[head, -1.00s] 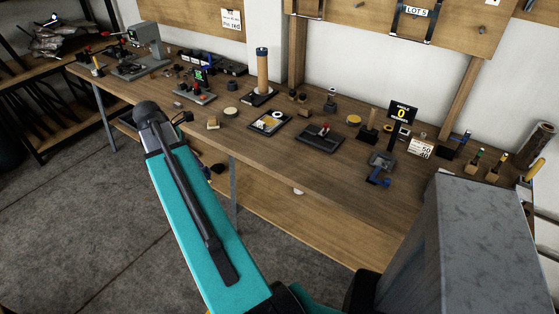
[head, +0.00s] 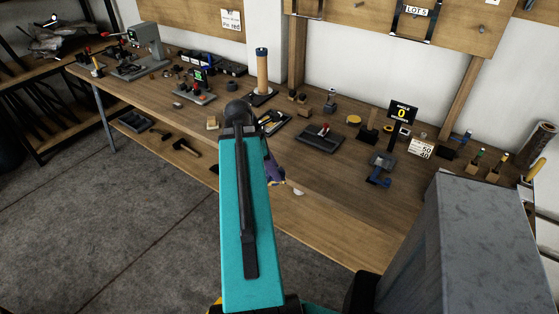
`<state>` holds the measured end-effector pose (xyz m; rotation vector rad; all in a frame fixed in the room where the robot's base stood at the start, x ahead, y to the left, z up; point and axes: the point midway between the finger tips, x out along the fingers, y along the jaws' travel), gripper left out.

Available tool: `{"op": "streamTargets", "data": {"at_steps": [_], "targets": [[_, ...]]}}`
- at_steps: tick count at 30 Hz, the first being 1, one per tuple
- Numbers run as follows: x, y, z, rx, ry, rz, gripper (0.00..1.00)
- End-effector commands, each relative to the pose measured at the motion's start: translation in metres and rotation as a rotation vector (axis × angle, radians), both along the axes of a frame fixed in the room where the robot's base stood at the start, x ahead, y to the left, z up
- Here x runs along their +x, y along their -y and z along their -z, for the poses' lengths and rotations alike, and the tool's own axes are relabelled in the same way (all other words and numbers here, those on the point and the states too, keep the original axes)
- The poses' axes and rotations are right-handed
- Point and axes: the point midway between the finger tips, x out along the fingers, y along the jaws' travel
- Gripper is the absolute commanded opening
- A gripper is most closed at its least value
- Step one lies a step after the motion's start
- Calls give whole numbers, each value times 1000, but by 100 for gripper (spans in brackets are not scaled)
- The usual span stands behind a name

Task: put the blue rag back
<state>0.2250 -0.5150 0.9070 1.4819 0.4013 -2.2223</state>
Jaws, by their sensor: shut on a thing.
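A small dark blue-purple patch of cloth, the blue rag (head: 273,169), shows just right of my teal arm link in the head view, in front of the bench's front edge. My gripper (head: 278,182) is mostly hidden behind that arm link; only a small part shows at the rag. It is shut on the rag. Most of the rag is hidden by the arm, so its full shape cannot be seen.
The wooden workbench (head: 335,190) carries several tools, a black tray (head: 319,139), a blue clamp-like tool (head: 380,170) and a yellow-digit display (head: 402,112). A lower shelf holds a tray (head: 134,120) and a hammer (head: 187,147). The floor at left is clear.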

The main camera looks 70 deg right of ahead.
Motion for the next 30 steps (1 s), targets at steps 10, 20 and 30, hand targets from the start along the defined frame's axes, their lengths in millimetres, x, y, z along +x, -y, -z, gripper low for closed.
{"op": "streamTargets", "data": {"at_steps": [10,20,30], "targets": [[-5,1,0,0,-1,3,22],[0,15,0,1,-2,4,22],[9,52,4,1,-2,4,22]]}}
